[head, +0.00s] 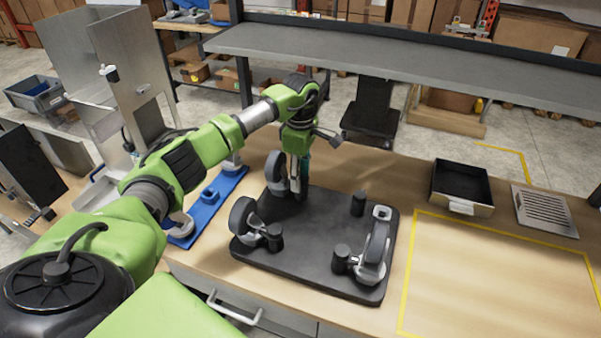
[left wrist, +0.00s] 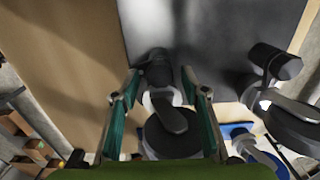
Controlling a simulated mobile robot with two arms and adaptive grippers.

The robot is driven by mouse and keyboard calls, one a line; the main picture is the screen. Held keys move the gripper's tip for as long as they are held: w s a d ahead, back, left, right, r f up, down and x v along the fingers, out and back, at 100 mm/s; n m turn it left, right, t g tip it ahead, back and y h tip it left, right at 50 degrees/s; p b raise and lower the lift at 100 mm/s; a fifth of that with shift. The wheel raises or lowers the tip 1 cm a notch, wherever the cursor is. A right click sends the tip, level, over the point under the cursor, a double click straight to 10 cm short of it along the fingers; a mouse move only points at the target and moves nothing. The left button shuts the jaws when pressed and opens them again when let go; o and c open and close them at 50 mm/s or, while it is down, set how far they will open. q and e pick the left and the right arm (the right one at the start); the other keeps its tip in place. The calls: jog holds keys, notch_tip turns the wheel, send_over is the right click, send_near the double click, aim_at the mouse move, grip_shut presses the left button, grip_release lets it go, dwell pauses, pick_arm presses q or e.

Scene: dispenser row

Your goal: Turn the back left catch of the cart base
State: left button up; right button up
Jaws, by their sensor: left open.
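The cart base is a dark plate (head: 300,262) lying on the workbench, with casters and short black catches on it. The back left caster (head: 275,172) stands beside my left gripper (head: 298,184), which points down at that corner. In the left wrist view, the left gripper (left wrist: 160,80) is open, one finger on each side of the black back left catch (left wrist: 157,70). I cannot tell whether the fingers touch it. In the head view the gripper mostly hides this catch. The caster wheel (left wrist: 172,135) shows between the fingers. My right gripper is out of view.
A front left caster (head: 245,220) and a front right caster (head: 376,250) stand on the plate; the back right catch (head: 358,203) has no wheel beside it. A blue tray (head: 208,212) lies left. A black bin (head: 462,184) and metal grate (head: 544,211) lie right.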

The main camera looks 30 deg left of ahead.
pick_arm(q)
jog(key=c, duration=1.1)
jog(key=shift+n, duration=0.3)
jog(key=shift+n+b, duration=0.5)
jog(key=shift+n, duration=0.5)
jog(key=n, duration=0.2)
jog(key=shift+n+b, duration=0.35)
jog(key=shift+n, duration=0.05)
jog(key=n, duration=0.6)
jog(key=shift+s+d+b, duration=0.1)
jog(key=shift+b, duration=0.3)
jog(key=n, duration=0.4)
jog(key=shift+d+n, duration=0.1)
jog(key=shift+n, duration=1.3)
